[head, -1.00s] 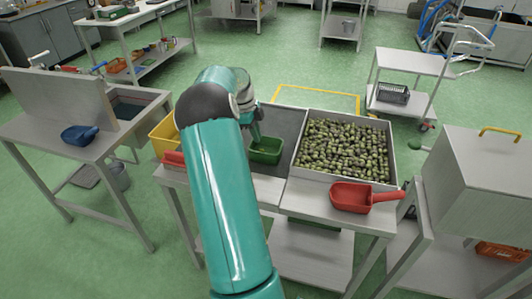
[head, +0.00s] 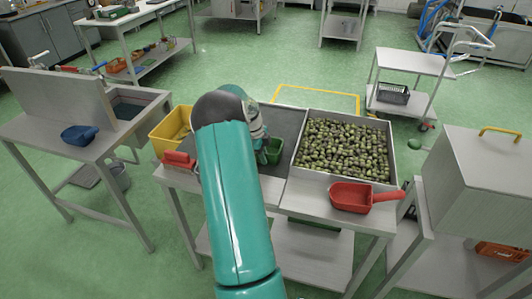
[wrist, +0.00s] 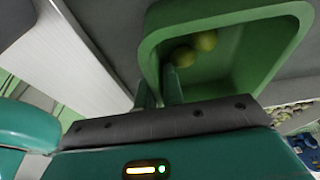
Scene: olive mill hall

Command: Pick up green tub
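The green tub (head: 273,152) stands on the dark mat of the middle table, left of the olive tray. My arm hides its left part in the head view. In the wrist view the tub (wrist: 285,28) is large and close, with a couple of olives (wrist: 194,47) inside. My gripper (wrist: 160,88) is at the tub's near left wall, one finger outside it and one inside. The fingers are close together with the wall between them, so it looks shut on the wall. The tub appears to rest on the mat.
The tray of olives (head: 388,140) stands right of the tub, with a red scoop (head: 352,197) in front. A yellow bin (head: 165,140) and a red object (head: 178,160) are at the table's left. A grey box (head: 475,165) stands at the right.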

